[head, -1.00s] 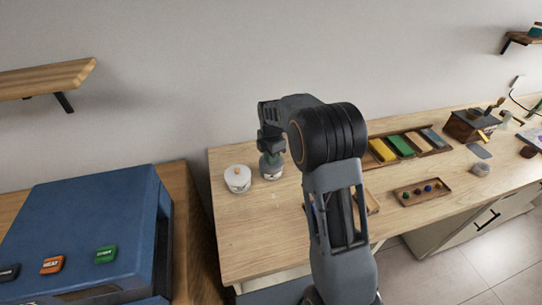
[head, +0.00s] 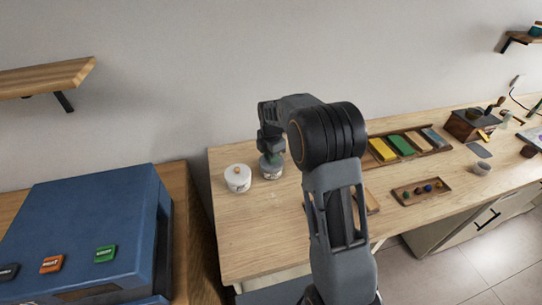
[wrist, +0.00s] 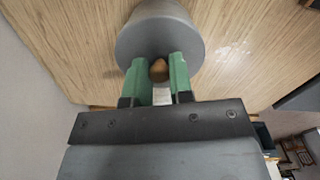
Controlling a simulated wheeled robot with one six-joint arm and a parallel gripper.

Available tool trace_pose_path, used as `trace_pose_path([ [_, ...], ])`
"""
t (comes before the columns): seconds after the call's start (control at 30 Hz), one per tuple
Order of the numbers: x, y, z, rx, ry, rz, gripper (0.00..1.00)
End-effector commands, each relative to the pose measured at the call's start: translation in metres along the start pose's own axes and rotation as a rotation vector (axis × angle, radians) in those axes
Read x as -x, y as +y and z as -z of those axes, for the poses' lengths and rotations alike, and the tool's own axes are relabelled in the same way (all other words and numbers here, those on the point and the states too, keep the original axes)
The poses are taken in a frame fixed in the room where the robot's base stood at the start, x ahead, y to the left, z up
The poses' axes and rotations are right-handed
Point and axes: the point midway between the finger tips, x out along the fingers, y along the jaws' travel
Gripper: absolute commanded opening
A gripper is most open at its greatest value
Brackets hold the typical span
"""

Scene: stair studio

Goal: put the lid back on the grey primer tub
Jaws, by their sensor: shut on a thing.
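The grey primer tub (head: 271,170) stands near the back left of the wooden workbench, under my gripper. My gripper (head: 271,156) points down over it, partly hidden by my own arm. In the wrist view, the green fingertips (wrist: 158,72) are shut on the brown knob (wrist: 159,68) of the round grey lid (wrist: 160,42). The lid lies over the tub's top, roughly in line with it. I cannot tell whether it rests fully on the rim.
A white tub (head: 237,180) with an orange-brown knob stands close to the left. A tray of coloured blocks (head: 446,146) and a small tray of coloured knobs (head: 420,201) lie to the right. A blue machine (head: 85,225) stands at left.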

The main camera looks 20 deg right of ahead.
Motion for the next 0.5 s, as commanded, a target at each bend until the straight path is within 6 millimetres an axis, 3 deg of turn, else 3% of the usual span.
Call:
trace_pose_path([
  [0.3, -0.0004, 0.0, 0.0, 0.0, 0.0, 0.0, 0.0],
  [0.33, -0.0003, 0.0, 0.0, 0.0, 0.0, 0.0, 0.22],
  [0.5, -0.0003, 0.0, 0.0, 0.0, 0.0, 0.0, 0.38],
])
